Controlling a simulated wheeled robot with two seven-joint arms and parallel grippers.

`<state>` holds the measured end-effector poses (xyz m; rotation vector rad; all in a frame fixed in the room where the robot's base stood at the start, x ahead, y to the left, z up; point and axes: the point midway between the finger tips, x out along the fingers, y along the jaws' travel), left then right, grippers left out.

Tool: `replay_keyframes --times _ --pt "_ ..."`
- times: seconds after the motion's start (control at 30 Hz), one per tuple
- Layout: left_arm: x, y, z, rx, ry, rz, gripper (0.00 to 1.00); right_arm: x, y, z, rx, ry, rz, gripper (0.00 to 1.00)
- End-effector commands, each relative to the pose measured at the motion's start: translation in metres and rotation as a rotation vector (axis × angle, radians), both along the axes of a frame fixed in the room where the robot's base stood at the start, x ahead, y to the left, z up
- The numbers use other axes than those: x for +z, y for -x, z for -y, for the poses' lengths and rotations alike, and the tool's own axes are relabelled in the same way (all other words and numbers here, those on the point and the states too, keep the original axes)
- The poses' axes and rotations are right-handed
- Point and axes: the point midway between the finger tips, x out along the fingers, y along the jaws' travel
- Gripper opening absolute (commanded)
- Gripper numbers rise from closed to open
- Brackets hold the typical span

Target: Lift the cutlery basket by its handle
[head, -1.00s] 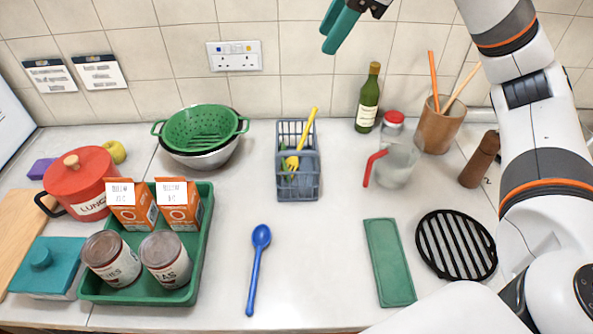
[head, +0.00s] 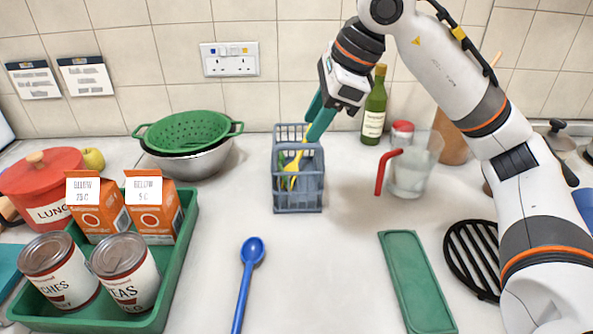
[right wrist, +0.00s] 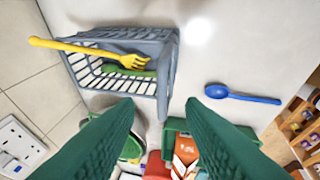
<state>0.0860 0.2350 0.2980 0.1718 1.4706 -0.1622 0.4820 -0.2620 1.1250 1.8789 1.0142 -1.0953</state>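The grey-blue cutlery basket (head: 298,196) stands upright on the counter in the middle of the head view, with a yellow fork (head: 291,172) and something green in it. My right gripper (head: 315,122) has green fingers and is just above the basket's right rear side. My left gripper is out of view.
A green bottle (head: 373,115) and a glass jug (head: 415,165) with a red handle stand right of the basket. A colander on a bowl (head: 188,160) is to the left. A blue spoon (head: 247,275) and green mat (head: 415,280) lie in front, with clear counter between.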

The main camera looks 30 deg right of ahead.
Motion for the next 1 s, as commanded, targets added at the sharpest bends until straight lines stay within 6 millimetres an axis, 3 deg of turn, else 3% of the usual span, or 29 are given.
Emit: replay_keyframes --times 0.27,0.53,0.83,0.87,1.0 --pt "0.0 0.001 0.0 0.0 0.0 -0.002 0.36 -0.022 -0.007 -0.007 0.001 0.001 -0.002 0.36" --pt "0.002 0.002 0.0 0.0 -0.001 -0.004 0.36 -0.056 -0.019 -0.02 0.002 0.0 -0.001 0.36" --pt "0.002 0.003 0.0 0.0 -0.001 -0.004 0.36 -0.061 -0.022 -0.021 0.001 0.001 0.001 0.36" --pt "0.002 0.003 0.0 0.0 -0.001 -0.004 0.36 -0.061 -0.022 -0.021 0.001 0.001 0.001 0.35" --pt "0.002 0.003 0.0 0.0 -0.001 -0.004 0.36 -0.061 -0.021 -0.021 0.001 0.001 0.001 0.12"
